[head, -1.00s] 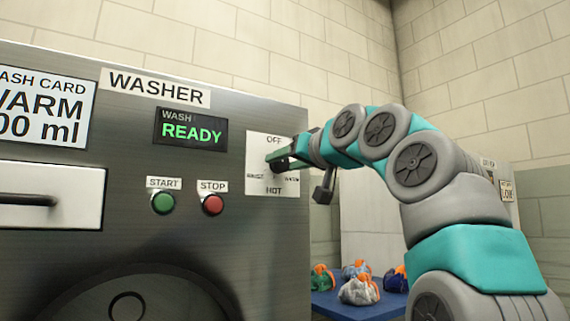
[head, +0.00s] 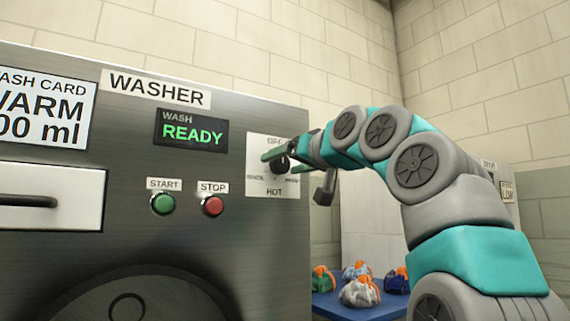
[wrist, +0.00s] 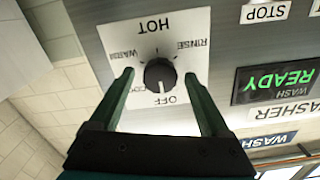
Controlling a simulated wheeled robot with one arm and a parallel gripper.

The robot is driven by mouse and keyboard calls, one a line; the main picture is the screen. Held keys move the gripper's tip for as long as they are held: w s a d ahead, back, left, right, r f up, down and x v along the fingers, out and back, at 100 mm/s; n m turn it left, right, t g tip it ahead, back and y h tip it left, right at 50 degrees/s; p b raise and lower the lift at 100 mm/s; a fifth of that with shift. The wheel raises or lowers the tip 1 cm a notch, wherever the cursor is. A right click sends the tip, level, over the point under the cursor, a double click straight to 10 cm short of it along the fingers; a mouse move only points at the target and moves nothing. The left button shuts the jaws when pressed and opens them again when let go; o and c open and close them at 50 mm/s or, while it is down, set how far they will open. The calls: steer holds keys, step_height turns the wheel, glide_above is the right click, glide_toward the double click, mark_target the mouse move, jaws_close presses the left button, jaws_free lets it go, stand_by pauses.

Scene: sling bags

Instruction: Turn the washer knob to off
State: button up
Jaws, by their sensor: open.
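The dark round washer knob (head: 282,165) sits on a white dial plate (wrist: 190,30) on the washer's front. In the wrist view, which shows the dial upside down, the white mark on the knob (wrist: 159,73) points at the OFF label (wrist: 166,98). HOT is opposite, with RINSE and WARM at the sides; another label is partly hidden by the left finger. My gripper (head: 285,161) is open, with one green finger on each side of the knob. In the wrist view, gaps show between the fingers and the knob.
The washer panel (head: 130,120) has a display (head: 191,131) reading WASH READY, a green START button (head: 163,203) and a red STOP button (head: 212,205) left of the dial. A blue table (head: 350,311) with several bundled bags stands to the right, below my arm.

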steer(key=b+v, duration=0.1)
steer(key=v, duration=0.6)
steer(key=shift+s+d, duration=0.2)
steer(key=shift+s, duration=0.1)
steer(key=shift+f, duration=0.1)
stand_by(0.3)
